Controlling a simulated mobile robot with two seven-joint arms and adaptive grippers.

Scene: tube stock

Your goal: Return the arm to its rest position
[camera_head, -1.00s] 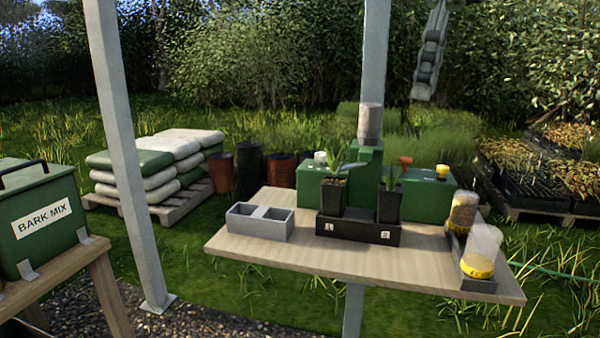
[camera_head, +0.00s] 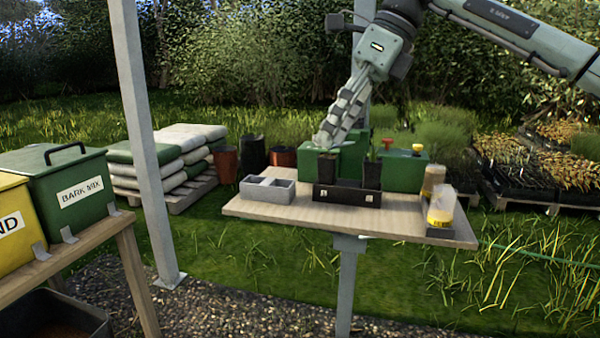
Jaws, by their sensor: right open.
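My right arm (camera_head: 510,35) comes in from the upper right. Its gripper (camera_head: 328,138) points down and slightly left, in front of the upper part of the green box unit (camera_head: 405,172) at the back of the table. It is open, and nothing shows held in it. I cannot tell from this view how far it is from the green box. My left gripper is out of view.
The wooden table (camera_head: 262,212) carries a grey two-part tray (camera_head: 268,190), a black rack (camera_head: 347,195) with two pots and jars (camera_head: 440,205) at right. A white post (camera_head: 148,150) stands at left, near the BARK MIX bin (camera_head: 70,180). Open air surrounds the arm at upper left.

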